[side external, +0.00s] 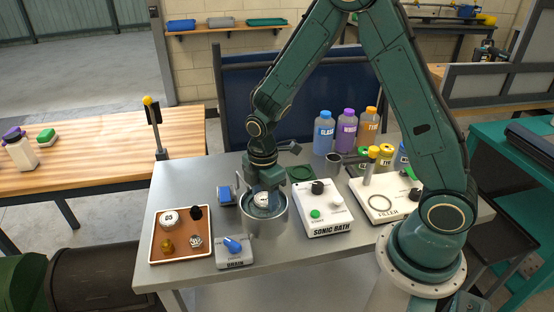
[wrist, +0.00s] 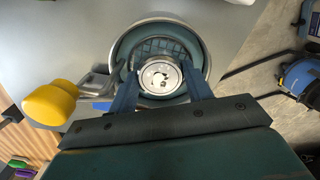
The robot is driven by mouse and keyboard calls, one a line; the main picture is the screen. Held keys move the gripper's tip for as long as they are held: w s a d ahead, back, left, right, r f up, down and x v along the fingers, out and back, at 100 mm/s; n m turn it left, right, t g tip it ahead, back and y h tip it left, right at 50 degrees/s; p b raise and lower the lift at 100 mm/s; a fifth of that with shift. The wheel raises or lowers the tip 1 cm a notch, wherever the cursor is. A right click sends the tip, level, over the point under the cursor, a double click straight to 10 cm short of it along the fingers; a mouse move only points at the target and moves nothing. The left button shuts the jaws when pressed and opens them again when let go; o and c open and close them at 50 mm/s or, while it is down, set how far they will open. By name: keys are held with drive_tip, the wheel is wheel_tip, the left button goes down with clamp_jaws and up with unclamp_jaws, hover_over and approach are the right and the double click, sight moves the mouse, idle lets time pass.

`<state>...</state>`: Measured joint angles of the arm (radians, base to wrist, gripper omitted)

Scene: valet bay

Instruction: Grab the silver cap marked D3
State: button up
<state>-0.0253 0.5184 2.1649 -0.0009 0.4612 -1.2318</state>
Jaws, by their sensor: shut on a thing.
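My gripper (side external: 263,184) reaches down into the round metal bath pot (side external: 266,222) on the bench. It is shut on a round silver cap (wrist: 160,77) with a pale face and dark marks, seen between the two blue fingers in the wrist view. I cannot read its marking. The cap also shows in the side view (side external: 262,198), inside the pot's rim. A blue mesh basket (wrist: 158,48) lies beneath it. On the brown tray (side external: 156,236) at the left are a white-topped cap (side external: 170,218), a black cap (side external: 196,212), a brass cap (side external: 167,246) and a silver cap (side external: 196,242) with an unclear marking.
The sonic bath control box (side external: 323,215) stands right of the pot, and the filler (side external: 388,200) is further right. A drain switch box (side external: 234,252) is in front. A yellow-topped post (wrist: 50,103) is near the gripper. Several bottles (side external: 346,130) stand behind.

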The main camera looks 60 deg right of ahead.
sight(265, 198)
drive_tip(key=shift+r, duration=0.1)
wheel_tip(265, 198, up, 20)
idle(0.8)
idle(0.5)
